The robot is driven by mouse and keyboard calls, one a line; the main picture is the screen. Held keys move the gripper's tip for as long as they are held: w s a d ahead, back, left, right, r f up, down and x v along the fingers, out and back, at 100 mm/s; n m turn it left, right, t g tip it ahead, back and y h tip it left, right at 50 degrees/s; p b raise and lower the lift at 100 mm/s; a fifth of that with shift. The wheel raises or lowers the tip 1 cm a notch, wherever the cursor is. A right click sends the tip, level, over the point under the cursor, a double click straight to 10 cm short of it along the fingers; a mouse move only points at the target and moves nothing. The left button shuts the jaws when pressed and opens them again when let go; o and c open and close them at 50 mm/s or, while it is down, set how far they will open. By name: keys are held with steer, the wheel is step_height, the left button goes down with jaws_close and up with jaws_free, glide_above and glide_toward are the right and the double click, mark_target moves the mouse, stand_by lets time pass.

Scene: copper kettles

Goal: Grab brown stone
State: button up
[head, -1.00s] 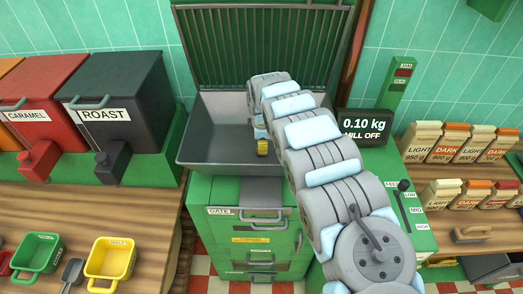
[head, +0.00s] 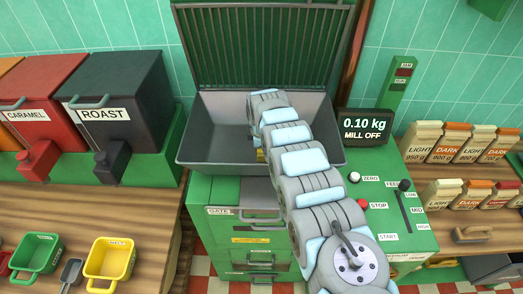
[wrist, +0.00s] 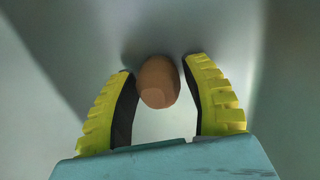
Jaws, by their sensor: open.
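The brown stone (wrist: 159,82) is a small rounded lump lying on the grey metal inside of the hopper, seen in the wrist view. My gripper (wrist: 158,75) has yellow ribbed fingers with black inner pads. In the head view my gripper (head: 261,155) is down in the grey hopper (head: 205,150), mostly hidden by my arm, and the stone is hidden there.
The hopper's raised green grate (head: 260,50) stands behind. The display (head: 367,126) reads 0.10 kg, MILL OFF. The dark ROAST bin (head: 125,85) is left of the hopper. A panel with a red stop button (head: 362,203) and a lever (head: 405,186) is at right.

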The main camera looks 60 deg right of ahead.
jaws_close()
steer(key=shift+r, duration=0.1)
